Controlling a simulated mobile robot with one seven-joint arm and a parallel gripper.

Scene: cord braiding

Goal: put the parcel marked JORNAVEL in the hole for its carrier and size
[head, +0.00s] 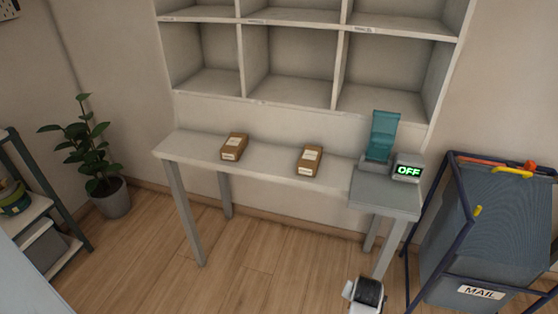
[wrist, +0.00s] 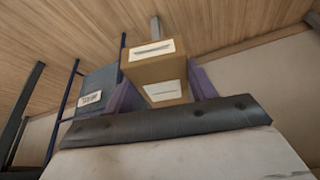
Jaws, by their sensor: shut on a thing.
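My gripper (wrist: 166,84) is shut on a brown parcel (wrist: 152,69), with a purple finger on each side of it. The parcel has white labels on two faces, and their print is too small to read. Part of my arm shows at the bottom of the head view, where the held parcel is not visible. Two other brown parcels with white labels lie apart on the table, a left parcel (head: 234,147) and a right parcel (head: 309,161). I cannot tell which parcel is marked JORNAVEL. The shelf of holes (head: 252,104) above the table looks empty; its small labels are unreadable.
The grey table (head: 270,167) has free room between its parcels. A teal panel device (head: 383,136) and a display reading OFF (head: 408,168) stand at its right end. A blue MAIL cart (head: 481,293) stands right. A plant (head: 112,197) and a rack (head: 45,182) are left.

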